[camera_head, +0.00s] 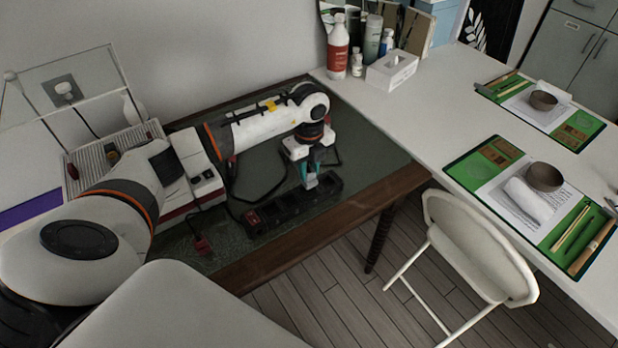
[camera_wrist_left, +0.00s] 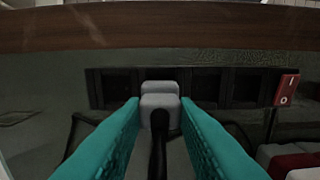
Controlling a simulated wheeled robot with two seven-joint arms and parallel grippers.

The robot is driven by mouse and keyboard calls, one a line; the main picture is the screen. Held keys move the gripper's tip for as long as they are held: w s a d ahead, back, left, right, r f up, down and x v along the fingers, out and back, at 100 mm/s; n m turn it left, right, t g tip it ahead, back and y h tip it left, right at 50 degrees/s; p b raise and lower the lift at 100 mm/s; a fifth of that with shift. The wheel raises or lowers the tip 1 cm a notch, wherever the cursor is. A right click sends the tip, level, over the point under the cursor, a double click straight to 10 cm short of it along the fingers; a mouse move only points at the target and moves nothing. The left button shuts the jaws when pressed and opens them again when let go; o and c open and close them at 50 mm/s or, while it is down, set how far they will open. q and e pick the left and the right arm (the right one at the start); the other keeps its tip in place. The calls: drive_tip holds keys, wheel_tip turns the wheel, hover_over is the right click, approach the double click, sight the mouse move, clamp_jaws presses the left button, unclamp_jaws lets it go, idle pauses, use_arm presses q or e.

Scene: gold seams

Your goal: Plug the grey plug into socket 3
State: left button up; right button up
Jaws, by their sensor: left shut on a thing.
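The grey plug (camera_wrist_left: 160,103) is between the teal fingers of my left gripper (camera_wrist_left: 160,112), which is shut on it. Its dark cord runs back between the fingers. The black power strip (camera_wrist_left: 225,88) lies just beyond, with a row of dark sockets and a red switch (camera_wrist_left: 287,90) at its right end. The plug covers part of the strip near its second position from the left; I cannot tell whether its pins are in a socket. In the head view my left gripper (camera_head: 309,178) points down over the power strip (camera_head: 285,207), toward its right end. No socket numbers are readable. My right gripper is not in view.
A red plug (camera_head: 203,247) lies on the dark green desk mat (camera_head: 380,155) left of the strip. A white and red device (camera_head: 196,180) stands behind it. Loose black cords lie around the strip. A wooden desk edge (camera_head: 270,262) runs along the front; a white chair (camera_head: 470,240) stands to the right.

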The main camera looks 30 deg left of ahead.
sight(309, 171)
use_arm(q)
wheel_tip(309, 171, up, 6)
drive_tip(key=shift+r+b, duration=0.25)
drive_tip(key=shift+b, duration=0.05)
wheel_tip(309, 171, down, 2)
drive_tip(key=p, duration=0.7)
drive_tip(key=shift+s+f+p, duration=0.15)
drive_tip(key=shift+f+p, duration=0.35)
drive_tip(key=shift+f, duration=0.1)
drive_tip(key=shift+f, duration=0.1)
wheel_tip(309, 171, down, 6)
drive_tip(key=b, duration=0.4)
drive_tip(key=shift+r+b, duration=0.25)
drive_tip(key=shift+b, duration=0.1)
